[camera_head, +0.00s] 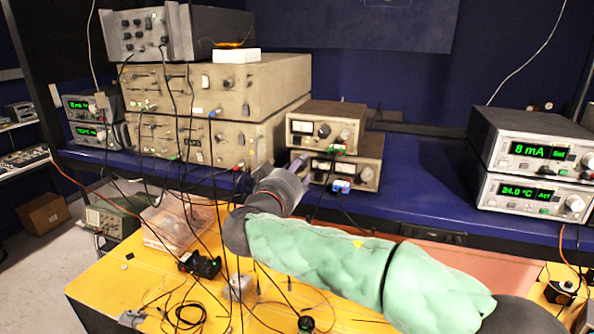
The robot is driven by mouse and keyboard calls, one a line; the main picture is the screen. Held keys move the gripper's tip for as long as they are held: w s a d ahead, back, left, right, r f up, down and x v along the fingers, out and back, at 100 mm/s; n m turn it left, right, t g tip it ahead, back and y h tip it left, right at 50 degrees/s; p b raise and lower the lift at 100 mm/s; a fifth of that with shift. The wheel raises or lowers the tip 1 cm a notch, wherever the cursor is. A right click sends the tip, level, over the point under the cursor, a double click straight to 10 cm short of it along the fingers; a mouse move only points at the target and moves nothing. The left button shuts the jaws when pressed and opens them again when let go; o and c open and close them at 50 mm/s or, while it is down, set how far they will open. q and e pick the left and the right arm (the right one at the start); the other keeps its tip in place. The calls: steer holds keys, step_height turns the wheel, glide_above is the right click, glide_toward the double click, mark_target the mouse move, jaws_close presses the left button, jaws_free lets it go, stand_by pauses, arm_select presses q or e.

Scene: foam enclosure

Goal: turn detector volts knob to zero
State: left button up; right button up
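Two small beige meter boxes with knobs are stacked on the blue bench in the middle of the head view, the upper box (318,112) on the lower box (374,160). The upper box has a dark knob (323,130), and the lower box has a knob (366,174) at its right. The labels are too small to read, so I cannot tell which is the detector volts knob. My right gripper (299,163) is at the left end of the lower box and hides part of its front. I cannot tell whether it touches. My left gripper is not in view.
Large beige instruments (190,85) are stacked at the left. Green-display units (530,150) stand at the right. Black cables hang in front of the left stack and near my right gripper. A yellow table (130,285) with loose cables and a clear box (170,230) lies in front.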

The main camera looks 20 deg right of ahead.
jaws_close()
steer(key=shift+f, duration=0.1)
steer(key=shift+f+n+b, duration=0.15)
steer(key=shift+n+b, duration=0.35)
steer(key=shift+b, duration=0.35)
steer(key=shift+a+f+n+b, duration=0.1)
steer(key=shift+n+b, duration=1.05)
steer(key=shift+n, duration=0.05)
steer(key=n+b, duration=0.2)
steer(key=n, duration=0.1)
steer(key=shift+n, duration=0.3)
steer(key=shift+n+b, duration=0.3)
steer(key=shift+n, duration=1.6)
